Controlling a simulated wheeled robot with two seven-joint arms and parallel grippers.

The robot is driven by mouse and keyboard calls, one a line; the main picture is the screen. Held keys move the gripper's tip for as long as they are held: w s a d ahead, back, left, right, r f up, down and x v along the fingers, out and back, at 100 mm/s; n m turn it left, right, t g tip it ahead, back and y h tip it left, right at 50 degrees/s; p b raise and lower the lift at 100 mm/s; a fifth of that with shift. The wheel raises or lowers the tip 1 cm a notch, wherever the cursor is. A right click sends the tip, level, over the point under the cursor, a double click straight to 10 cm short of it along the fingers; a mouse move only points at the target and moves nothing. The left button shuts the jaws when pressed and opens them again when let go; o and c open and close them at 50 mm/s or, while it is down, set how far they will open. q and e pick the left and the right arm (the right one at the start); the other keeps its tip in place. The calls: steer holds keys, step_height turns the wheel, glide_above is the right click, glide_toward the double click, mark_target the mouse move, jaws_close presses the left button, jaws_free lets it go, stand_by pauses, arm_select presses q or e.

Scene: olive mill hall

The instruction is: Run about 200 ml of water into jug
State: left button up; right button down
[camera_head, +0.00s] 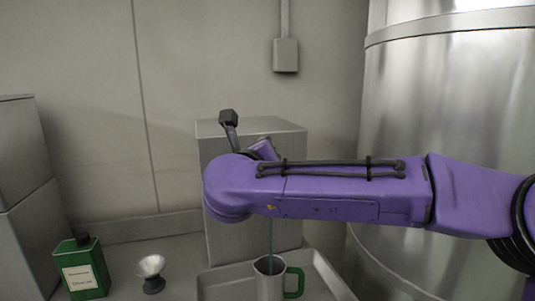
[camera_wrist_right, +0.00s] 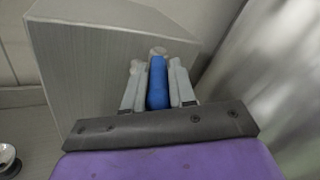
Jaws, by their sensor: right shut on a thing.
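The jug (camera_head: 269,284), a metal vessel with a green handle, stands upright in the tray (camera_head: 325,275) at the bottom of the head view. A thin bluish stream of water (camera_head: 270,238) falls from behind my right forearm into its mouth. The water level inside cannot be made out. In the right wrist view my right gripper (camera_wrist_right: 157,68) is shut on a blue handle (camera_wrist_right: 158,88), with a finger on each side. In the head view my right arm hides the gripper, the handle and the tap outlet. My left gripper is out of view.
A grey box-shaped cabinet (camera_head: 240,143) stands behind the tray. A green bottle (camera_head: 82,270) and a small silver-and-dark cup-shaped item (camera_head: 151,270) stand on the counter at left. A large steel tank (camera_head: 450,80) fills the right side.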

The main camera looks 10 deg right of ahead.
steer(key=shift+a, duration=0.1)
steer(key=c, duration=1)
jaws_free()
steer(key=shift+c, duration=0.2)
steer(key=shift+w+a, duration=0.1)
steer(key=shift+a, duration=0.05)
steer(key=shift+s+f, duration=0.1)
steer(key=shift+s, duration=0.2)
steer(key=b+v, duration=0.4)
steer(key=v, duration=0.6)
